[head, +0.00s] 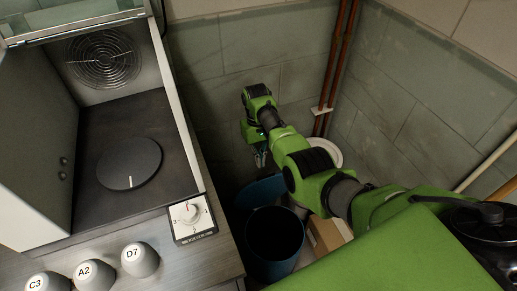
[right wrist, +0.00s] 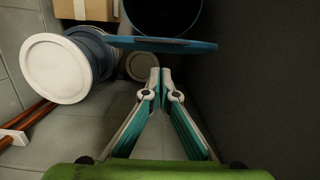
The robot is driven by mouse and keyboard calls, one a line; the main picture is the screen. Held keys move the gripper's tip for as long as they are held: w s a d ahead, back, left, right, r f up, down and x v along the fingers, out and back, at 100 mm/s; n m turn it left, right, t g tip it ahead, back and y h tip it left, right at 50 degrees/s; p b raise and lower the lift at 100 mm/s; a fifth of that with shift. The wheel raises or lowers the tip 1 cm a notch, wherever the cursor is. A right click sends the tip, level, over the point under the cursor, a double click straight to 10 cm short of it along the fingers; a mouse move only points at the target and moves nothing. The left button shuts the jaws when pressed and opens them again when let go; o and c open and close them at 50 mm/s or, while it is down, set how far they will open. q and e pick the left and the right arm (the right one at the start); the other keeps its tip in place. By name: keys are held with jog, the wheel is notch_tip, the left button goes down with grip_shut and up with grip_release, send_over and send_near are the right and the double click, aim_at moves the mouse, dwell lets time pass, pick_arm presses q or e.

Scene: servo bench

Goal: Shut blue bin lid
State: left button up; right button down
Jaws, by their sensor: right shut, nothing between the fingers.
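The blue bin (head: 275,243) stands on the floor right of the bench, with its dark inside showing. Its blue lid (head: 262,190) is open, raised at the bin's far side. In the right wrist view the lid (right wrist: 165,44) shows nearly edge-on beside the bin's dark mouth (right wrist: 160,12). My right gripper (head: 260,160) is on the far side of the lid, near the wall. In the right wrist view its fingertips (right wrist: 160,76) are together and empty, just short of the lid in the picture; contact is not visible. My left gripper is out of view.
A white-lidded round container (right wrist: 55,68) stands beside the bin, with a cardboard box (right wrist: 87,9) near it. Copper pipes (head: 335,65) run down the wall corner. The bench (head: 215,250) holds an open chamber (head: 100,110), a dial (head: 190,213) and labelled cups (head: 138,260).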

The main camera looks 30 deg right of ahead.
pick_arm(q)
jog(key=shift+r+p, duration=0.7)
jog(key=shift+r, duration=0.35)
pick_arm(e)
jog(key=shift+s+a, duration=0.1)
jog(key=shift+s, duration=1.35)
